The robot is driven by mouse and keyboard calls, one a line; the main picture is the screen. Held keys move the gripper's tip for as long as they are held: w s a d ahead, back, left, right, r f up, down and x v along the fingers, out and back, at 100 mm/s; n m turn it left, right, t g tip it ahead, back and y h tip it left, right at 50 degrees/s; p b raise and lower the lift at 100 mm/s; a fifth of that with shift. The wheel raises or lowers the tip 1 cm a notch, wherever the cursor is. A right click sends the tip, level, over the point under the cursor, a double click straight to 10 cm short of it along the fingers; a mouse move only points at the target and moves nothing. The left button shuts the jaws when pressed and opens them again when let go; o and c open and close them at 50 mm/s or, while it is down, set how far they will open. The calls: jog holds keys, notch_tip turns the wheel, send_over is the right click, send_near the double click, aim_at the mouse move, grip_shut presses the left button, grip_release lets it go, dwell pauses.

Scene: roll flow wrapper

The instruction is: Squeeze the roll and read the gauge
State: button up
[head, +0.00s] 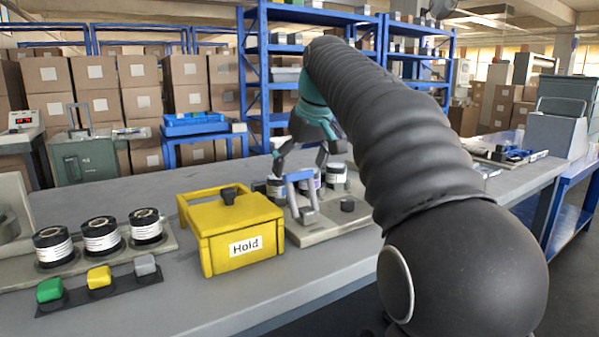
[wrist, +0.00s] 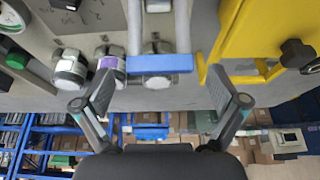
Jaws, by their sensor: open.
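My gripper (head: 300,164) is open just above this handle. In the wrist view, its fingers (wrist: 162,92) spread to either side of the crossbar, with nothing held. A round white-faced dial (wrist: 11,16) is cut by the corner; its reading is illegible.
The yellow "Hold" box (head: 235,238) stands close left of the handle. Three more rolls (head: 101,236) sit on a tray at left, behind green, yellow and grey buttons (head: 99,278). A dark knob (head: 347,205) stands on the plate. Bare table lies right of the box front.

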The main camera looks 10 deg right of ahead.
jog(key=shift+w+f, duration=0.1)
jog(key=shift+f, duration=0.15)
